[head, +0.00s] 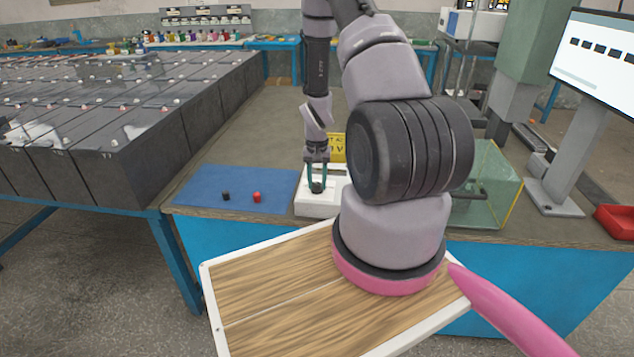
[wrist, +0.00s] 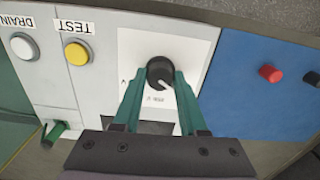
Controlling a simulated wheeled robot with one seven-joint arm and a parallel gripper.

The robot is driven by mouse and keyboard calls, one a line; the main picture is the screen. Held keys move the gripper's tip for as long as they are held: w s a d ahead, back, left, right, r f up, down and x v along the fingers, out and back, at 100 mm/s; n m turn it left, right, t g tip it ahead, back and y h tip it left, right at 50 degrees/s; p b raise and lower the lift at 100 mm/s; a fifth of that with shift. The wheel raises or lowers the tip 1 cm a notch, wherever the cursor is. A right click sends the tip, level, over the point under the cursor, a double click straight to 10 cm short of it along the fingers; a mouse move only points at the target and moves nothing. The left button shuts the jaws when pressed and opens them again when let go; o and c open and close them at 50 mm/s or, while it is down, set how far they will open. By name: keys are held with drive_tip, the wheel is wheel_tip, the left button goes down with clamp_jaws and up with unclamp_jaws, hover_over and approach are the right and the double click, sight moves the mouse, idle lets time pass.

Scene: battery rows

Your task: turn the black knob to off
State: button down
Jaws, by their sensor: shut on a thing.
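The black knob (wrist: 160,74) sits on a white plate (wrist: 190,40) on the panel face in the wrist view, with a pale pointer line on it. The small lettering around it is too small to read. My gripper (wrist: 161,82) comes in from below in that view, its two green fingers shut on the knob's sides. In the head view my gripper (head: 317,186) points down onto the white box (head: 309,206), with the knob (head: 317,188) small and dark between the fingertips. Part of the box is hidden behind my arm.
A yellow TEST button (wrist: 77,53), a white DRAIN button (wrist: 24,46) and a green lever (wrist: 54,133) are beside the knob. A blue mat (head: 200,189) holds a black cap (head: 226,196) and a red cap (head: 257,197). A glass tank (head: 497,190) stands right.

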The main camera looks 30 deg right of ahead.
sight(317, 183)
idle(0.3)
drive_tip(key=shift+c, duration=2.2)
unclamp_jaws()
drive_tip(key=shift+r, duration=0.1)
wheel_tip(317, 183, up, 11)
